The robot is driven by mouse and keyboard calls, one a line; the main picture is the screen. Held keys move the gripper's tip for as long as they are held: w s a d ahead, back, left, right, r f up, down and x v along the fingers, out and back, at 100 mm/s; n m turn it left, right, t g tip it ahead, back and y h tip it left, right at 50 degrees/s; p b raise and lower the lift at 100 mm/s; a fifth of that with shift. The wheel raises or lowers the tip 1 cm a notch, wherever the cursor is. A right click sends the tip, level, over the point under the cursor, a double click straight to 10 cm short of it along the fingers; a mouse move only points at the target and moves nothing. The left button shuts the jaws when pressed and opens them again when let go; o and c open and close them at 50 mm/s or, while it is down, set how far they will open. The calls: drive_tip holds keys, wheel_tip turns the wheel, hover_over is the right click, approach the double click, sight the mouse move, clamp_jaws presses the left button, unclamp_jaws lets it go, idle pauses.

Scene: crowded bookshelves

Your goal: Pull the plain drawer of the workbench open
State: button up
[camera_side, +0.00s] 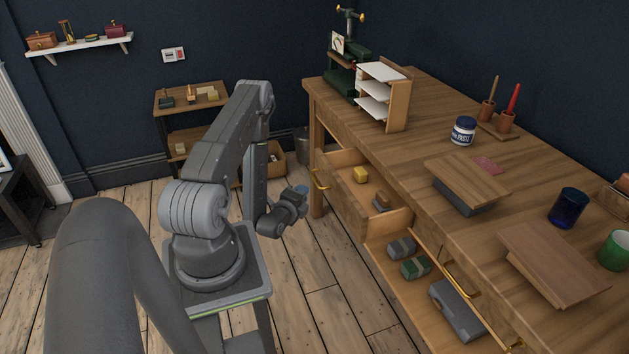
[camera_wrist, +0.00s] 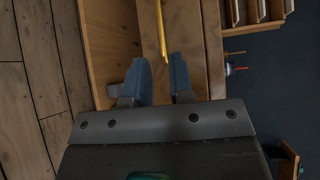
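The wooden workbench (camera_side: 425,90) fills the right side. I cannot tell for sure which drawer is the plain one. My gripper (camera_side: 300,192) is left of the bench, apart from it. In the wrist view my gripper (camera_wrist: 162,80) is open and empty, with a brass bar (camera_wrist: 161,32) beyond the gap.
A letter rack (camera_side: 398,100), a paste jar (camera_side: 463,130), a blue cup (camera_side: 568,206), a green mug (camera_side: 614,250) and wooden boards stand on the bench top. A small shelf unit (camera_side: 190,100) is behind my arm. Plank floor (camera_side: 320,300) is clear in front of the bench.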

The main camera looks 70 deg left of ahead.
sight(314, 179)
drive_tip(key=x, duration=1)
drive_tip(key=shift+w, duration=0.1)
clamp_jaws()
